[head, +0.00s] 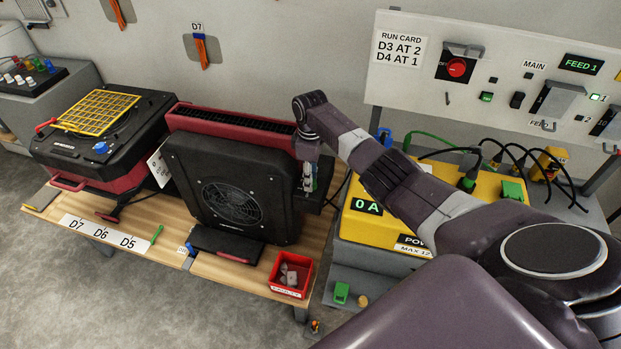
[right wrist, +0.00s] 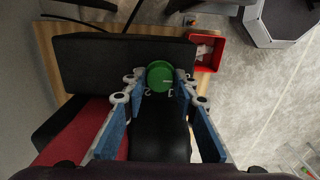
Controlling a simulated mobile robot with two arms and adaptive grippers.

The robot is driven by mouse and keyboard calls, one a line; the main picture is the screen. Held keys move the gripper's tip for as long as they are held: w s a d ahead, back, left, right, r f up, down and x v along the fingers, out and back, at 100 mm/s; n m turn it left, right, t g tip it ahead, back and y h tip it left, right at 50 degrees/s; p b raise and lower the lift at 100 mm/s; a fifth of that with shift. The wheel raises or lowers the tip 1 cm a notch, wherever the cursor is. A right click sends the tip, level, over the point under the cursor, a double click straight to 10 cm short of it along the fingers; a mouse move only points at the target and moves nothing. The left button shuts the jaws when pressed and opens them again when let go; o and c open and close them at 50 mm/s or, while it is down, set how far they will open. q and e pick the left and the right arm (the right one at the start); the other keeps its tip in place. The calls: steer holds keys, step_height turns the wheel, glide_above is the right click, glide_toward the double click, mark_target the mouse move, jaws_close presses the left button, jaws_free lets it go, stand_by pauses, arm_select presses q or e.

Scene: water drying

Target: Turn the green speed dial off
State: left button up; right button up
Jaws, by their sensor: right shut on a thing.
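The green speed dial (right wrist: 160,75) shows in the right wrist view as a round green knob with a pale mark, at the side of a black and red drying machine (right wrist: 90,65). My right gripper (right wrist: 160,88) is shut on the dial, one finger on each side. In the head view the right gripper (head: 309,180) is at the right side of the machine (head: 185,165), which has a round fan grille facing front. The dial is mostly hidden there. My left gripper is in neither view.
A red bin (head: 291,288) of small parts sits at the workbench's front edge. A second machine (head: 98,125) with a yellow grille stands left. A yellow power unit (head: 353,228) reading 0 A and a switch panel (head: 400,88) are right, with cables between.

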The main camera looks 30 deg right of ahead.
steer(key=o, duration=0.9)
steer(key=shift+r, duration=0.1)
step_height(320, 180, up, 12)
stand_by(0.4)
